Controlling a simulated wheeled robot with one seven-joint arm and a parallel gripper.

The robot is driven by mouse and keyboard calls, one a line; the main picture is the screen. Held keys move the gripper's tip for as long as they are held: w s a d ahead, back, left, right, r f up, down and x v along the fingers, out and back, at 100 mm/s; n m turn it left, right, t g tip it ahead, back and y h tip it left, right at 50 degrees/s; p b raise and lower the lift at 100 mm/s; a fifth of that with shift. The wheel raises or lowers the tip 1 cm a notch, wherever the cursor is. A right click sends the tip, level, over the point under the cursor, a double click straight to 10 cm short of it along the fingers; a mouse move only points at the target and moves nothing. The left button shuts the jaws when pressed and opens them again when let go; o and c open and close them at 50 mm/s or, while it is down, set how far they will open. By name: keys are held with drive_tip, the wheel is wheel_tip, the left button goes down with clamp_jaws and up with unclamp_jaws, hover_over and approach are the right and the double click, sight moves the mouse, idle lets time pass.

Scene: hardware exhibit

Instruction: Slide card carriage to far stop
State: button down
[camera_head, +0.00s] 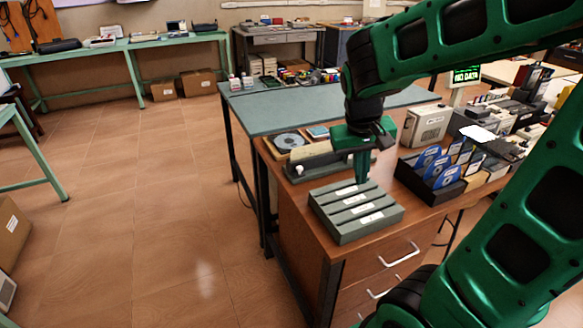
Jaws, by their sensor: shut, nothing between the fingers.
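My green gripper (362,181) points down over the wooden desk, its fingers shut with nothing between them. The fingertips are just above or at the back edge of a grey-green ribbed block (383,230) with white labels; I cannot tell whether they touch. Behind the block is a low beige and grey device (318,168) with a pale upright plate and a small white knob (299,169) at its left end. This looks like the card carriage on its base, but I cannot be sure. My gripper hides part of its right end, and the far stop cannot be made out.
A dark rack of blue discs (438,172) stands close to the right of the gripper. A beige box (428,124) is behind it. A disc tray (288,141) lies at the back left. The teal table (270,107) behind is mostly clear.

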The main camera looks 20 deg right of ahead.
drive_tip(key=w+a+f+n+t+h, duration=0.15)
drive_tip(key=w+a+n+t, duration=0.25)
drive_tip(key=w+a, duration=1.25)
drive_tip(key=w+d+f, duration=0.1)
drive_tip(key=d+f, duration=0.1)
drive_tip(key=w+d+f, duration=0.2)
drive_tip(key=f, duration=0.1)
drive_tip(key=w+d+f, duration=0.2)
drive_tip(key=f, duration=0.1)
drive_tip(key=shift+d+f, duration=0.15)
drive_tip(key=shift+d, duration=0.2)
drive_tip(key=shift+d+f, duration=0.1)
drive_tip(key=shift+d, duration=0.25)
drive_tip(key=shift+w+d, duration=0.1)
drive_tip(key=shift+d, duration=0.35)
